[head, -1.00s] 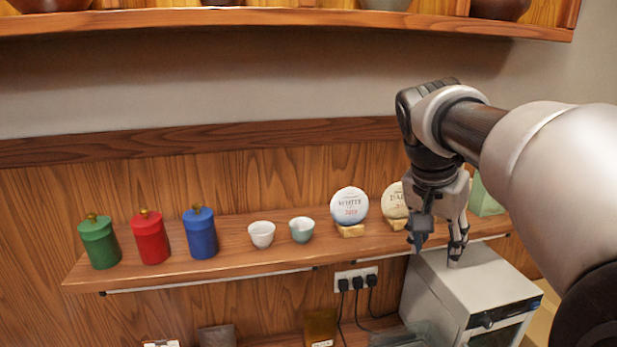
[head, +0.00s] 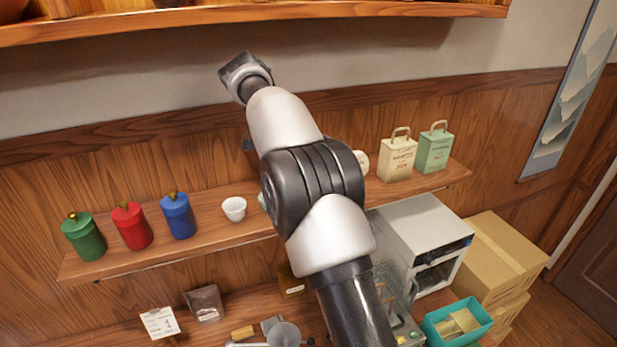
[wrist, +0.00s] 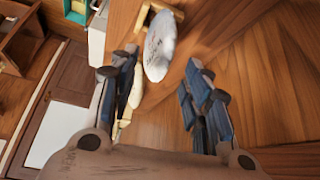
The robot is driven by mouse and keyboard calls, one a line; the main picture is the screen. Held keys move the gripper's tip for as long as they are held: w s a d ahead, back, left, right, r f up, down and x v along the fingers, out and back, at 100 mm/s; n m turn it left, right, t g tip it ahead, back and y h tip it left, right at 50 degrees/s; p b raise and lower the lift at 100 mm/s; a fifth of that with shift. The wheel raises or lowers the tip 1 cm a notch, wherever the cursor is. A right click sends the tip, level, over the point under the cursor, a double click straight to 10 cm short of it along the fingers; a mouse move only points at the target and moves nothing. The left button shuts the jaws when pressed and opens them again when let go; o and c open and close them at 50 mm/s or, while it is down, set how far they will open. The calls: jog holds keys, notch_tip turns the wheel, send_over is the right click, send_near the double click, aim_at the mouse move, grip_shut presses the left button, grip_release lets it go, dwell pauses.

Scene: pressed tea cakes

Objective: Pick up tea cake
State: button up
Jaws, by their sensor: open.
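A round white tea cake (wrist: 160,46) with printed markings shows in the wrist view, tilted in the picture, with a small wooden stand (wrist: 172,13) by its far end. A second pale cake (wrist: 136,92) shows nearly edge-on beside my left finger. My gripper (wrist: 159,70) is open and empty, and the white cake appears ahead between its fingertips; I cannot tell how far away. In the head view my arm hides most of the cakes and the gripper's fingers. Only a sliver of a pale cake (head: 362,160) shows right of the arm.
The wall shelf (head: 100,266) holds green (head: 84,238), red (head: 132,228) and blue (head: 178,217) canisters, a white cup (head: 234,209), and cream (head: 397,160) and green (head: 436,152) bags. An upper shelf (head: 420,8) runs above. A white appliance (head: 410,235) stands below.

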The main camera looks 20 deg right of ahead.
jog(key=x, duration=0.3)
jog(key=shift+d+f, duration=0.25)
jog(key=shift+a, duration=0.1)
grip_shut()
dwell(0.4)
